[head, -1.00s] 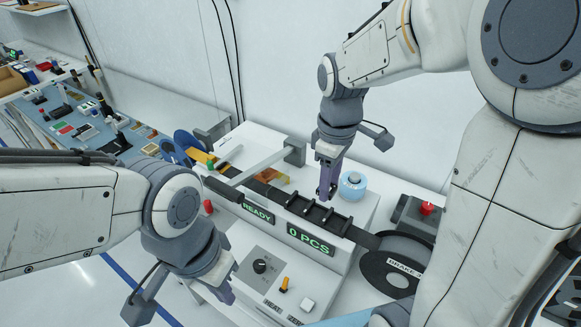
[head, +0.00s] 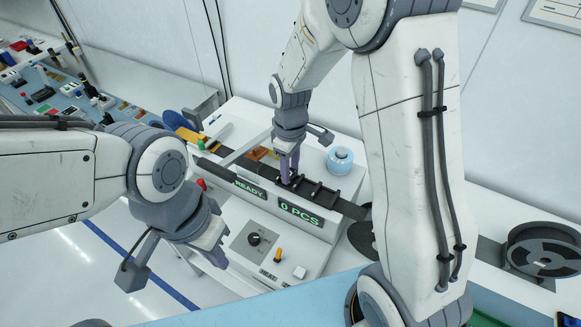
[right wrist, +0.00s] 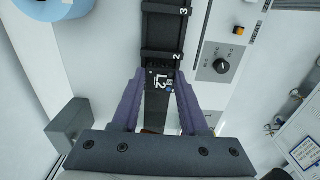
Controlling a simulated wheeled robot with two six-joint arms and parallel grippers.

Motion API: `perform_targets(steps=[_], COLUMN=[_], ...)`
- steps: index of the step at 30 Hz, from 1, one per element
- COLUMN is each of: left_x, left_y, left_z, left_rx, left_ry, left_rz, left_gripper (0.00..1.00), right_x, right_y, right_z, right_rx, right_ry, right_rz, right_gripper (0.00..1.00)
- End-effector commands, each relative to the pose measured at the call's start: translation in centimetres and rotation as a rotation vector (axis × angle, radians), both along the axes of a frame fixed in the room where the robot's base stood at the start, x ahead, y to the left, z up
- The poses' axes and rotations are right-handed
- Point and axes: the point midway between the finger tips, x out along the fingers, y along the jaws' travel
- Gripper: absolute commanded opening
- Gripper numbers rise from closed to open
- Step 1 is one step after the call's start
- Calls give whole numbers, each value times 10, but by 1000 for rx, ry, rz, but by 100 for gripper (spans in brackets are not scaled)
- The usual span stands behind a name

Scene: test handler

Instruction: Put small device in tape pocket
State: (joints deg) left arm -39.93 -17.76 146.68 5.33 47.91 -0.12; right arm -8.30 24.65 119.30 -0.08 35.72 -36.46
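The carrier tape track (head: 318,192) with dark ribbed pockets runs across the white machine. My right gripper (head: 290,181) is low over the left end of the pockets. In the right wrist view its purple fingers (right wrist: 161,76) stand on both sides of a small dark device (right wrist: 160,80) marked "L2", and seem to touch its sides. The device is at the pocket end, just before the mark "2" (right wrist: 177,57); whether it rests on the pocket floor is hidden. My left gripper (head: 218,255) hangs left of the control panel, apart from the machine; its finger gap is unclear.
The machine displays read "READY" (head: 249,188) and "0 PCS" (head: 300,213). A blue roll (head: 340,159) stands behind the track. A dark reel (head: 360,240) is partly behind my right arm; another reel (head: 543,252) is at right. A cluttered blue bench (head: 60,98) is at far left.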

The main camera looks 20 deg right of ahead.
Motion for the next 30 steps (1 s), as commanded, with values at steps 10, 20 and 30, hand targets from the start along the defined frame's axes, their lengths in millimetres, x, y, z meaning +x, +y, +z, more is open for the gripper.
perform_targets(steps=[10,20,30], left_x=[0,0,0], left_y=[0,0,0], left_z=[-1,-8,-18], left_rx=[0,0,0], left_ry=[0,0,0], left_rz=[0,1,3], left_gripper=[0,0,0], right_x=[-1,0,0], right_y=[0,0,0], right_z=[-2,34,101], right_rx=[-1,1,0], right_ry=[4,-4,0], right_rz=[0,0,0], right_gripper=[74,74,74])
